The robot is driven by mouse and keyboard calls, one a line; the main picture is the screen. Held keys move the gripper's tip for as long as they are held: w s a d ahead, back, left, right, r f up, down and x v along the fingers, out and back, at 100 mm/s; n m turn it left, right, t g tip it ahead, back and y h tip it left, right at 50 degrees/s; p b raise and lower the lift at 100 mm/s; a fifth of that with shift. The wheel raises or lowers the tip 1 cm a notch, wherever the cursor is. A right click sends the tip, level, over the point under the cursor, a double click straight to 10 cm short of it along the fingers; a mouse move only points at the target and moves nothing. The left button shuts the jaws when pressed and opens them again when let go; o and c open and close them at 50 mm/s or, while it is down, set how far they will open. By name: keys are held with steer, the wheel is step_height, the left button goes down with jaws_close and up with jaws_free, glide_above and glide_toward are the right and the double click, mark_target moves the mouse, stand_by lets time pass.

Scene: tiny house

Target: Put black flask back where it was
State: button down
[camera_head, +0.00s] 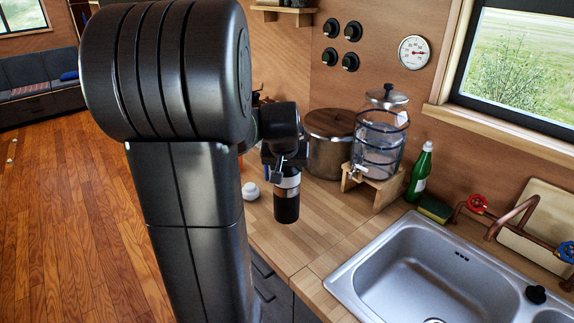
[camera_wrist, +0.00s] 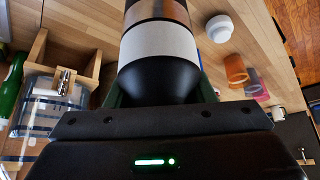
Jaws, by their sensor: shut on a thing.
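The black flask (camera_head: 287,207) has a dark lower body, a copper-brown band and a white band. My gripper (camera_head: 285,168) is shut around its upper part, and the flask hangs nearly upright from it over the wooden counter (camera_head: 325,225). I cannot tell whether its base touches the counter. In the wrist view the flask (camera_wrist: 160,48) shows its white band and black tapered end close to the jaws; its far end is cut off by the frame edge.
A lidded pot (camera_head: 328,150), a glass dispenser (camera_head: 380,145) on a wooden stand (camera_head: 372,188) and a green bottle (camera_head: 419,175) stand behind. The sink (camera_head: 430,265) is at right. Counter before the pot is clear.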

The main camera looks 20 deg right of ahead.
mark_target(287, 184)
steer(key=shift+f, duration=2.5)
steer(key=c, duration=0.6)
jaws_free()
steer(key=shift+c, duration=0.2)
steer(key=shift+s+r, duration=0.1)
steer(key=shift+r, duration=0.25)
steer(key=v, duration=1.1)
steer(key=shift+s+a+r+b, duration=0.1)
steer(key=shift+s+r+b, duration=0.1)
steer(key=shift+b, duration=0.1)
steer(key=shift+w, duration=0.1)
